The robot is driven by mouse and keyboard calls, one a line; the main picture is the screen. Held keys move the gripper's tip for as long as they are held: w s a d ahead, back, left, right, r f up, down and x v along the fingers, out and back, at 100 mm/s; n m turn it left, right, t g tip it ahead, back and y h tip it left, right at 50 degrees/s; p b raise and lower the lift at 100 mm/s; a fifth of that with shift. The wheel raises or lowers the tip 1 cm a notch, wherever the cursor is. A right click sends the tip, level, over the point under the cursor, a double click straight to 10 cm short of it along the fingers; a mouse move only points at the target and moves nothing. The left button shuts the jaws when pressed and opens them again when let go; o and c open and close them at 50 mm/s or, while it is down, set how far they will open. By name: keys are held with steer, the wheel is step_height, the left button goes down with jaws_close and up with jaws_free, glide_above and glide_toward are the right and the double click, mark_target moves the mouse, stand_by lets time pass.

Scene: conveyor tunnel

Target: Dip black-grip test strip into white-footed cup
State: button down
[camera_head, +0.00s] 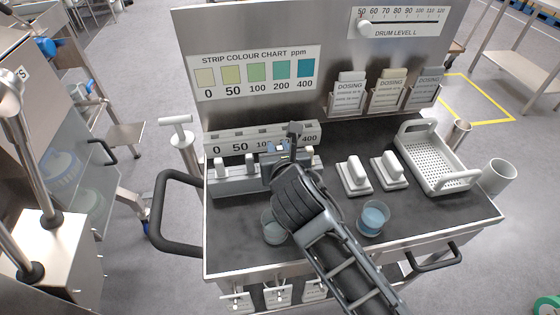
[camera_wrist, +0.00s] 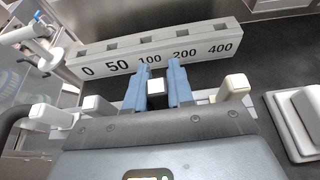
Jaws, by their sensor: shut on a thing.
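My gripper (camera_head: 290,152) is over the front strip rack (camera_head: 236,187), its jaws shut on a black grip. In the wrist view the black-grip test strip (camera_wrist: 156,98) shows between the two blue-grey fingers (camera_wrist: 156,80), with a pale square on its end. Its lower part is hidden, so I cannot tell if it is clear of the rack. One clear cup (camera_head: 274,232) stands left of my arm, partly covered by it. Another cup (camera_head: 373,217) with bluish liquid stands right of my arm. I cannot tell the foot colours.
Other pale grips (camera_wrist: 47,117), (camera_wrist: 97,105), (camera_wrist: 235,88) stand on both sides of my jaws. A numbered slotted block (camera_wrist: 110,60) is just behind. Two white-handled blocks (camera_head: 353,175), (camera_head: 390,170), a white basket (camera_head: 436,165) and a white beaker (camera_head: 497,177) occupy the right.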

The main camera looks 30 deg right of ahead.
steer(key=shift+r+p, duration=0.75)
steer(key=shift+r, duration=0.15)
steer(key=shift+r+p, duration=0.3)
steer(key=shift+r, duration=1.9)
